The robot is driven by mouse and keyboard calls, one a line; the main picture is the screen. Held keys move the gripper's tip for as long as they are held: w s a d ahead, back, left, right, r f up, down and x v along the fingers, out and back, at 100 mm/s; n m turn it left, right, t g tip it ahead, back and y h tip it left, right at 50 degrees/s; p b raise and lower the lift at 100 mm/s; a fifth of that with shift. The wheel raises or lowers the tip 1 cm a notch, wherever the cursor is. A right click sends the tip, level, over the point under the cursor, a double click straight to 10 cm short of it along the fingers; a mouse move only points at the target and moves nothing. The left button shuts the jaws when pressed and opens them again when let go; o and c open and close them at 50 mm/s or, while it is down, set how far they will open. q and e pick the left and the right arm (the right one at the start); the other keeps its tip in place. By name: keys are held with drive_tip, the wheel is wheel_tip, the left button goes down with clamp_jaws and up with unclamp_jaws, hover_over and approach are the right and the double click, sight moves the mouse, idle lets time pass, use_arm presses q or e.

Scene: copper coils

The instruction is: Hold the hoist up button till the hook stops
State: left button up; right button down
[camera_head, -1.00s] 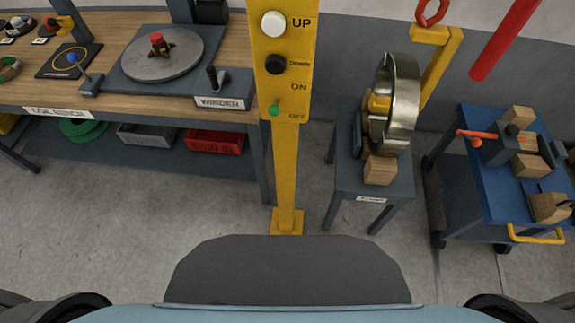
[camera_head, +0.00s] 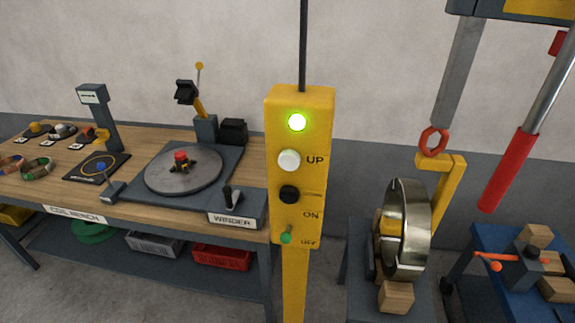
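The yellow hoist control box (camera_head: 300,200) stands on a yellow post in the middle of the head view. Its white UP button (camera_head: 289,160) sits above the black DOWN button (camera_head: 289,194). A green lamp (camera_head: 297,122) glows at the top. The green ON/OFF switch (camera_head: 286,237) is at the bottom. The red hook (camera_head: 434,140) hangs from a grey strap at the right, at the top of a yellow bracket (camera_head: 444,175) beside a large metal ring (camera_head: 408,230). Neither of my grippers is in view, and nothing touches the UP button.
The wooden coil bench (camera_head: 140,145) with the winder turntable (camera_head: 184,169) is at the left. The ring stands on a grey stand (camera_head: 357,290) with wooden blocks (camera_head: 396,296). A blue cart (camera_head: 500,290) is at the right. A red-gripped bar (camera_head: 510,172) hangs above it.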

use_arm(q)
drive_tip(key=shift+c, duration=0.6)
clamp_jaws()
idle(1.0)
